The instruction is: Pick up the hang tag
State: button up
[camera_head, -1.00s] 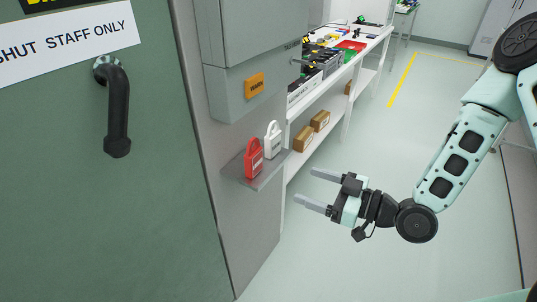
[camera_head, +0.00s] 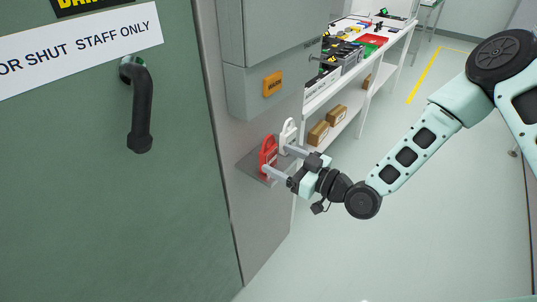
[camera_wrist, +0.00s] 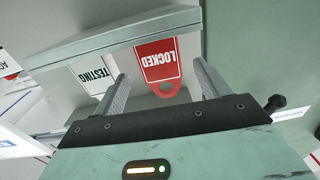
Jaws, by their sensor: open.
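A red hang tag marked LOCKED (camera_head: 268,152) stands on a small grey ledge (camera_head: 248,166) on the wall. In the wrist view the red tag (camera_wrist: 158,58) appears upside down, its looped end towards my gripper. A white hang tag marked TESTING (camera_head: 288,134) stands beside it, farther back; it also shows in the wrist view (camera_wrist: 92,73). My gripper (camera_head: 277,160) is open at the ledge. In the wrist view its fingers (camera_wrist: 161,72) lie on either side of the red tag, with the white tag outside them. I cannot tell whether either finger touches the red tag.
A grey cabinet with an orange label (camera_head: 273,85) is above the ledge. A green door with a black handle (camera_head: 141,110) is at left. A white shelf bench (camera_head: 350,84) with boxes and parts stands behind. Open floor (camera_head: 400,240) lies to the right.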

aim_at(272, 156)
jog(key=p+x, duration=0.1)
jog(key=x, duration=0.3)
jog(key=shift+w+a+f, duration=0.1)
jog(key=shift+a, duration=0.2)
jog(key=c, duration=1.1)
jog(key=shift+o, duration=0.2)
